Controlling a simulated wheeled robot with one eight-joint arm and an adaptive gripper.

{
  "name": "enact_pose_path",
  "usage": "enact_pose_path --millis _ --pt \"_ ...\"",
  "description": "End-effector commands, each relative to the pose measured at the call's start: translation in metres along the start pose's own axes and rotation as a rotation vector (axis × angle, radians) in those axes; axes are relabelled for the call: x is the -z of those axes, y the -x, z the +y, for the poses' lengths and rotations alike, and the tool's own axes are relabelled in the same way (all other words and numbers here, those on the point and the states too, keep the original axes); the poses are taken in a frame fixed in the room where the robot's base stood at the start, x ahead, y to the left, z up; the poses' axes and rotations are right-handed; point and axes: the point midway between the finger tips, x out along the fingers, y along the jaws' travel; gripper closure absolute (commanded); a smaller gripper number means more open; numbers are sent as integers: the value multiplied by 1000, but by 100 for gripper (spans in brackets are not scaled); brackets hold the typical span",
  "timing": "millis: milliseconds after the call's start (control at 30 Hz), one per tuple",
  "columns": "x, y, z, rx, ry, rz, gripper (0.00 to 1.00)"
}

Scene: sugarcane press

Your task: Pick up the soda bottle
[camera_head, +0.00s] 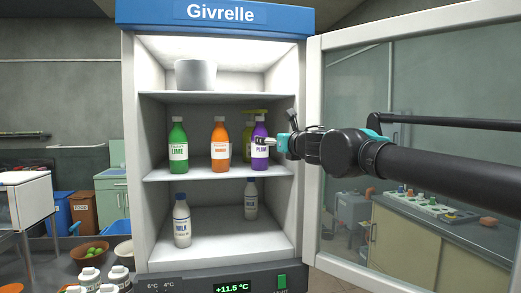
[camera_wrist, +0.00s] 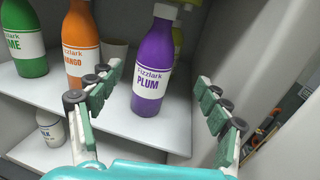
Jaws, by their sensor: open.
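Three labelled soda bottles stand upright on the middle shelf (camera_head: 200,172) of the open fridge: green lime (camera_head: 178,140), orange mango (camera_head: 219,160) and purple plum (camera_head: 260,130). In the wrist view, the plum bottle (camera_wrist: 153,65) stands between and beyond my open fingers, with the mango bottle (camera_wrist: 80,35) and part of the lime bottle (camera_wrist: 25,45) to its left. My gripper (camera_wrist: 157,80) is open and empty.
A yellow-green spray bottle (camera_head: 247,125) stands behind the plum bottle. Milk bottles (camera_head: 182,222) stand on the lower shelf and a grey pot (camera_head: 195,74) on the top one. The fridge's right wall (camera_head: 286,110) is close to my gripper. The glass door (camera_head: 345,90) is open at right.

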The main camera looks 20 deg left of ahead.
Motion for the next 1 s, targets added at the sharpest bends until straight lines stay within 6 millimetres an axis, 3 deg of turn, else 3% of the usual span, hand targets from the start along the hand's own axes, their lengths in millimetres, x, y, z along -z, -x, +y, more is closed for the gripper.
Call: enact_pose_path --millis 200,1000 --pt "0 -33 0 0 0 0 23" --pt "1 -91 6 1 -1 -3 23"
